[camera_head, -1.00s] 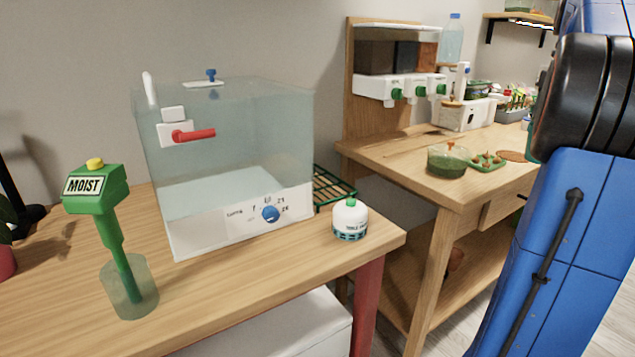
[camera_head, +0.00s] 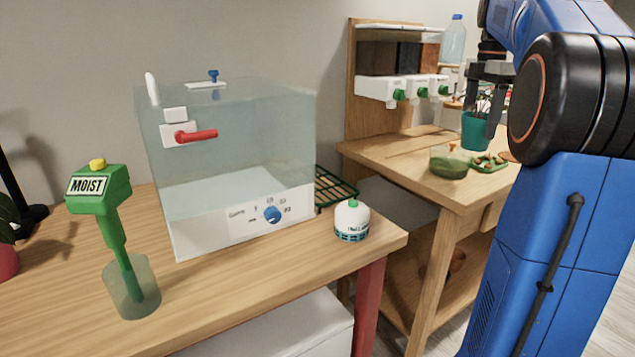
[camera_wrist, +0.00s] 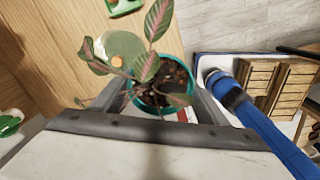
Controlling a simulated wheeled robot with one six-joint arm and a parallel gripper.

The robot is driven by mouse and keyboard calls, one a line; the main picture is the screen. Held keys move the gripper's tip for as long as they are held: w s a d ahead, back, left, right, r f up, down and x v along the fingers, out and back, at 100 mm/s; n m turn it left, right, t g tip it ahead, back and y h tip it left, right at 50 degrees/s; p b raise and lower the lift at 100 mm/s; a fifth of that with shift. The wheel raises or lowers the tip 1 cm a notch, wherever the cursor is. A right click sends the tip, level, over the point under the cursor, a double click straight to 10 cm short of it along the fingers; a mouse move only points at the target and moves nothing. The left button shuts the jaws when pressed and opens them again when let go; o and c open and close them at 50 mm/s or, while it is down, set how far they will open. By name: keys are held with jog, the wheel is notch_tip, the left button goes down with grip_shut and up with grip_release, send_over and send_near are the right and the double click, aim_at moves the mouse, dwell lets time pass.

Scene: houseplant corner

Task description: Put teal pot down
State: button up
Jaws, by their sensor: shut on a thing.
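The teal pot (camera_head: 475,133) is held by my gripper (camera_head: 483,112) in the head view, raised near the right wooden table. The wrist view shows the teal pot's rim (camera_wrist: 132,97) between the fingers of my gripper (camera_wrist: 157,98), with dark soil and a plant with pink-veined leaves in it. My gripper is shut on the pot. The pot looks roughly upright. Leaves and the gripper hide part of its rim in the wrist view.
The right table (camera_head: 410,153) carries a green bowl with an orange knob (camera_head: 448,165) and a small green tray (camera_head: 489,163). A dispenser rack (camera_head: 400,88) stands behind. The near table holds a clear tank (camera_head: 235,130), a white bottle (camera_head: 351,220) and a moisture meter (camera_head: 100,195).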

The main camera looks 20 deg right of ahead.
jog(key=w+a+r+n, duration=0.15)
jog(key=w+a, duration=0.25)
jog(key=a, duration=0.6)
jog(key=w+a+n, duration=0.3)
jog(key=w+a, duration=0.1)
jog(key=a, duration=0.5)
jog(key=a+n, duration=0.4)
jog(key=a, duration=1.6)
jog(key=shift+m, duration=0.25)
jog(key=shift+w+a+f, duration=0.1)
jog(key=shift+f, duration=2.2)
jog(key=shift+w+a+f, duration=0.1)
jog(key=shift+f, duration=2.15)
jog(key=shift+f, duration=0.1)
jog(key=o, duration=1.3)
notch_tip(320, 180, up, 12)
jog(key=shift+s+r, duration=0.1)
